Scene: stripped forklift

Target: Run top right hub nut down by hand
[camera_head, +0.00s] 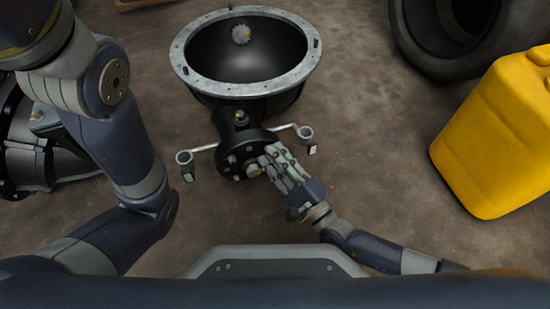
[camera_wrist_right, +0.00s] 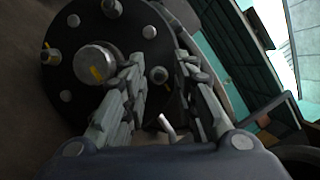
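The black round hub (camera_head: 232,165) faces me at the near end of the axle housing, with a grey centre cap (camera_wrist_right: 95,62) and several nuts and bare studs around it. My right gripper (camera_head: 270,155) is at the right side of the hub face. In the right wrist view its two fingers (camera_wrist_right: 159,62) stand apart, on either side of a hub nut (camera_wrist_right: 160,75) with a yellow mark. Small gaps show between nut and fingers. Other nuts (camera_wrist_right: 50,57) sit on the far side of the cap. My left gripper is outside the views.
A large open metal ring housing (camera_head: 185,75) stands behind the hub. Arms with ring ends (camera_head: 185,158) stick out on both sides of it. A yellow canister (camera_head: 495,140) and a black tyre (camera_head: 440,60) are on the right. Bare floor lies between.

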